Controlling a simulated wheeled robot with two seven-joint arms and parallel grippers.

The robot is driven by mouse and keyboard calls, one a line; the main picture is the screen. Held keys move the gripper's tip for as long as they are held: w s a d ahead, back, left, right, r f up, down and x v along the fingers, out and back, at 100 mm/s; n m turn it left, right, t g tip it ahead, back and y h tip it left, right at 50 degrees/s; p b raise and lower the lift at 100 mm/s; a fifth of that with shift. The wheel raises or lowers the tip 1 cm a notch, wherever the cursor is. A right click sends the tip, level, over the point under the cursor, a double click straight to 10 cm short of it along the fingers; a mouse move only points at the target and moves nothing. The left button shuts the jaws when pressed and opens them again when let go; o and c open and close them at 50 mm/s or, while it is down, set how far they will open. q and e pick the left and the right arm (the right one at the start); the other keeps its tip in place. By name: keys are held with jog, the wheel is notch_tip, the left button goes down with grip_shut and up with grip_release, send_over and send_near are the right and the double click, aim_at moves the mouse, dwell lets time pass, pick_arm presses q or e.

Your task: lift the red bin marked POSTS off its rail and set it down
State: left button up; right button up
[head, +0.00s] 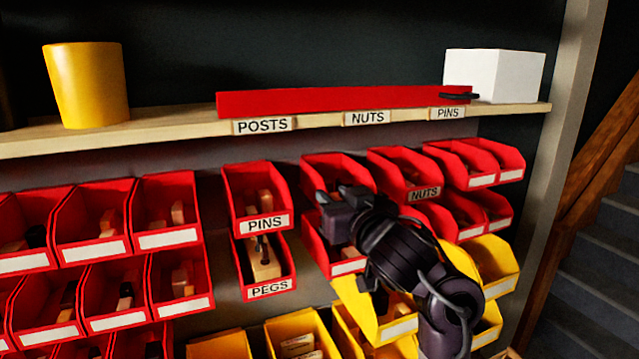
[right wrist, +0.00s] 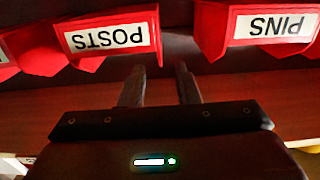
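The red bin marked POSTS (right wrist: 87,62) shows upside down in the right wrist view, its white label facing me. In the head view the red bin to the right of the PINS bin (head: 318,165) appears to be this one; my gripper covers its label. My right gripper (head: 340,198) is in front of that bin. In the right wrist view its two fingers (right wrist: 160,72) stand apart with nothing between them, pointing toward the gap beside the POSTS bin. Whether a finger touches the bin I cannot tell. My left gripper is not in view.
The red PINS bin (head: 232,195) hangs left, above the PEGS bin (head: 240,265); a NUTS bin (head: 385,165) hangs right. Yellow bins (head: 350,300) are below. The shelf (head: 180,127) above holds a yellow cup (head: 87,85), a red strip (head: 330,101) and a white box (head: 495,75).

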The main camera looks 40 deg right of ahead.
aim_at(320, 182)
jog(key=b+x, duration=0.1)
jog(key=x, duration=0.6)
jog(key=shift+w+d, duration=0.1)
jog(key=shift+w, duration=0.1)
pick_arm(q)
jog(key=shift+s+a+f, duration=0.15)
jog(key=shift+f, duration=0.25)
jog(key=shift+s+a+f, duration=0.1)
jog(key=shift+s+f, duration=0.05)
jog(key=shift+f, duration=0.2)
pick_arm(e)
jog(key=shift+s+r, duration=0.1)
jog(key=c, duration=0.6)
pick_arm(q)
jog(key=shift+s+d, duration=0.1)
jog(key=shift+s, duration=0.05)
pick_arm(e)
grip_shut()
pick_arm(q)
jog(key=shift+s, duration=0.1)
